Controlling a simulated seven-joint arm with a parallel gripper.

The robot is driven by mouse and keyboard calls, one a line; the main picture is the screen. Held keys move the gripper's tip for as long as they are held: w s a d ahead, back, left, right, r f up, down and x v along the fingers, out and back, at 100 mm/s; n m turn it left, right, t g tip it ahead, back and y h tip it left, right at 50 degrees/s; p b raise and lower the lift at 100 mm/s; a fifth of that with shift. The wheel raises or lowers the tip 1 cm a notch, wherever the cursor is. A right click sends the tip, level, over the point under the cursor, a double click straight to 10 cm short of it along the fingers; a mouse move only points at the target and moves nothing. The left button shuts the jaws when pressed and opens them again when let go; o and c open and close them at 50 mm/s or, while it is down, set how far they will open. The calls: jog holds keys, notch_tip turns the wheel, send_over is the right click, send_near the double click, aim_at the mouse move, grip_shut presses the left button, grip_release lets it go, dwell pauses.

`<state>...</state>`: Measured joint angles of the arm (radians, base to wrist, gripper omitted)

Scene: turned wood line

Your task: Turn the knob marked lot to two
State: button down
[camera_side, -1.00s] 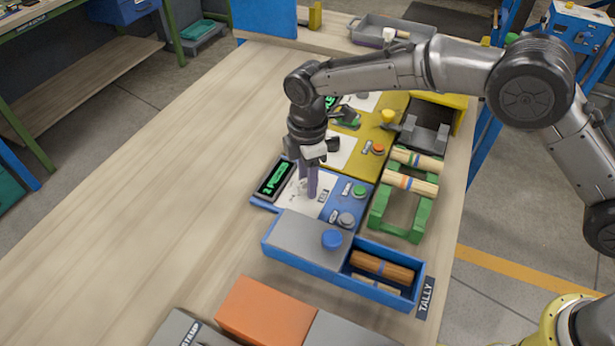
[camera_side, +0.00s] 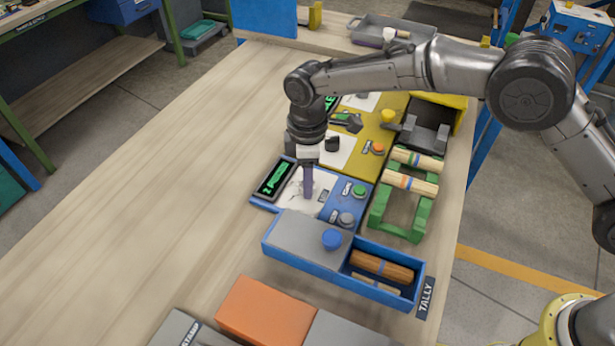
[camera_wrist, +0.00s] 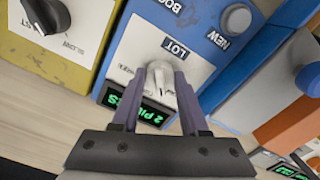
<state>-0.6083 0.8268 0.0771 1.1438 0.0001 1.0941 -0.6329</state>
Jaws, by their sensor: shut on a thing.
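The white knob (camera_wrist: 160,80) sits on the blue panel's pale plate below a label reading LOT. My gripper (camera_wrist: 163,74) points down at the panel with its two purple fingers shut on the knob, one on each side. In the side view my gripper (camera_side: 308,192) stands over the pale plate and hides most of the knob. The panel's display (camera_side: 275,178) is lit green; in the wrist view the display (camera_wrist: 150,112) reads 2 and a word starting with P, partly hidden by a finger. The knob's scale marks are mostly hidden.
The blue panel also has a green button (camera_side: 359,191) and a grey button (camera_side: 346,220) marked NEW. A yellow panel (camera_side: 362,158) with a black knob stands behind. A blue tray (camera_side: 390,292) lies in front, a green rack (camera_side: 400,215) to the right. The table at left is clear.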

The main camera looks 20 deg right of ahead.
jog(key=m, duration=0.4)
jog(key=shift+r+m, duration=0.1)
jog(key=shift+m, duration=1.6)
jog(key=shift+c, duration=2.1)
grip_release()
notch_tip(320, 180, up, 14)
